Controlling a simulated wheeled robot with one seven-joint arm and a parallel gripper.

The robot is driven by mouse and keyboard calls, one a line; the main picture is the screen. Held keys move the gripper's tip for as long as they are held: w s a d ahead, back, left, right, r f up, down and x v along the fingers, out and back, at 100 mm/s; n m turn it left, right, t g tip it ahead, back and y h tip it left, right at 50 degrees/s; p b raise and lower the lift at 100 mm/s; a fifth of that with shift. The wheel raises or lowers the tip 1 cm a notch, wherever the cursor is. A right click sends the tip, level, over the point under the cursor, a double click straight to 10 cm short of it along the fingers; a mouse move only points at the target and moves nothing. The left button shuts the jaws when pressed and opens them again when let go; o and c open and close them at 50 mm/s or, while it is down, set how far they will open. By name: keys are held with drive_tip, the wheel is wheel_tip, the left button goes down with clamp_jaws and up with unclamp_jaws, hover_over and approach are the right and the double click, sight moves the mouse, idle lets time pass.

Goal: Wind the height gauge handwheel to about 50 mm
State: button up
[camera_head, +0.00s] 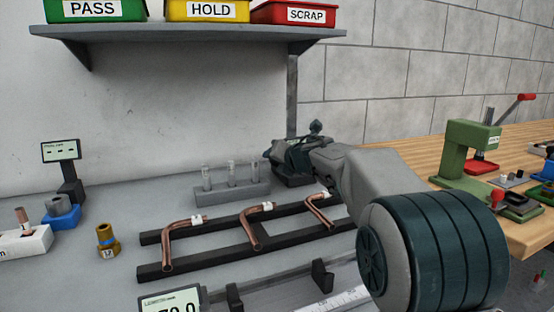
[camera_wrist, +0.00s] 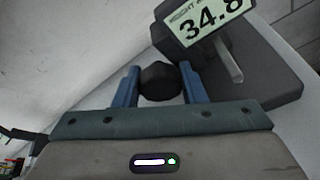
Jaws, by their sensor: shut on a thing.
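In the wrist view the height gauge (camera_wrist: 262,70) has a dark body and a pale display (camera_wrist: 207,20) reading 34.8, partly cut off at the top edge. Its dark, round handwheel (camera_wrist: 160,80) sits between the two blue fingers of my gripper (camera_wrist: 160,88), which is shut on it. In the head view my gripper (camera_head: 292,155) is at the back of the bench beside the wall post. There my wrist and gripper hide most of the gauge, and its display cannot be read.
A rack (camera_head: 185,268) with bent copper tubes lies in front of my gripper. A grey block (camera_head: 230,193) with clear vials stands just left of it. A shelf (camera_head: 190,38) with labelled bins hangs above. A green press (camera_head: 465,150) stands on the wooden bench at right.

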drive_tip(key=shift+m, duration=0.3)
drive_tip(key=m+y+p, duration=0.2)
drive_tip(key=m+p, duration=0.1)
drive_tip(key=shift+d+r, duration=0.1)
drive_tip(key=m+y+p, duration=0.1)
drive_tip(key=m, duration=0.2)
drive_tip(key=shift+y, duration=0.3)
drive_tip(key=shift+m+y+p, duration=0.35)
drive_tip(key=shift+m+y, duration=0.25)
drive_tip(key=shift+m, duration=0.8)
drive_tip(key=o, duration=1)
drive_tip(key=shift+f, duration=0.2)
